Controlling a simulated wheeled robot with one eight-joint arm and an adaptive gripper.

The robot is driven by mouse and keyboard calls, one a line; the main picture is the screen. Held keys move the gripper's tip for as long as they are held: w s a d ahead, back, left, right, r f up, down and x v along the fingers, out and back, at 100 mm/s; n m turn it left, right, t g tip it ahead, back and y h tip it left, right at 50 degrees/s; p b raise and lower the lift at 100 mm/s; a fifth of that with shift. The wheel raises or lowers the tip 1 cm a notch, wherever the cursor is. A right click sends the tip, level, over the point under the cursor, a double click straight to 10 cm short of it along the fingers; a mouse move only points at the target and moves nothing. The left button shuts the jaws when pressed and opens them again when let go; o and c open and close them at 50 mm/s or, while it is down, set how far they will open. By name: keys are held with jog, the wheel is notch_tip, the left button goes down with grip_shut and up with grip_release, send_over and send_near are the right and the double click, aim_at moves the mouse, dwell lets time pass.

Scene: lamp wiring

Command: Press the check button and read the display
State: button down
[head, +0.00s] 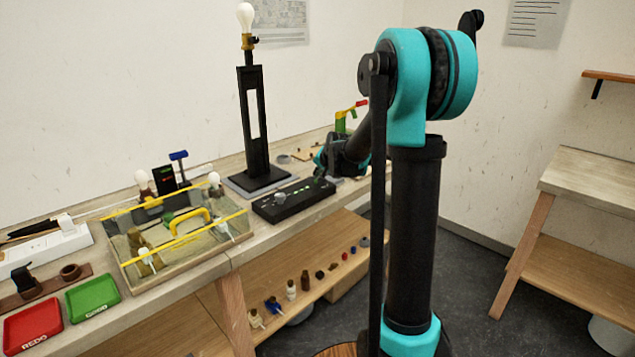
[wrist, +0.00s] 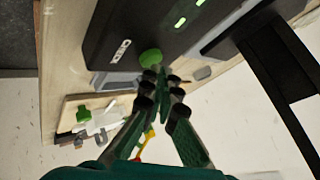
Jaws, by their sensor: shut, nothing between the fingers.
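The check device is a long black box (head: 291,201) on the bench in front of the lamp; it also fills the upper part of the wrist view (wrist: 125,25). A round green button (wrist: 151,57) is near one end of its top.
A black lamp (head: 253,120) with a white bulb (head: 245,17) stands close behind the box. A tray with yellow rails (head: 180,235) lies to the left, with a red tray (head: 33,326) and a green tray (head: 92,297) beyond. Small parts sit on the lower shelf.

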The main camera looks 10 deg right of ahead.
jog(key=shift+f, duration=0.4)
dwell(0.6)
jog(key=shift+r, duration=0.8)
jog(key=shift+r, duration=2.55)
jog(key=s+d+f+n+g, duration=0.1)
jog(key=s+f, duration=0.5)
jog(key=s, duration=0.7)
jog(key=s+d+f+n+g+h, duration=0.1)
jog(key=s+f, duration=0.5)
jog(key=s, duration=0.8)
jog(key=s+d+f+n+g+h, duration=0.1)
jog(key=s+f+n, duration=0.3)
jog(key=s, duration=0.9)
notch_tip(320, 180, down, 3)
jog(key=shift+s+d+r+n+g, duration=0.2)
jog(key=shift+s+d+n+g, duration=0.15)
jog(key=shift+g, duration=0.55)
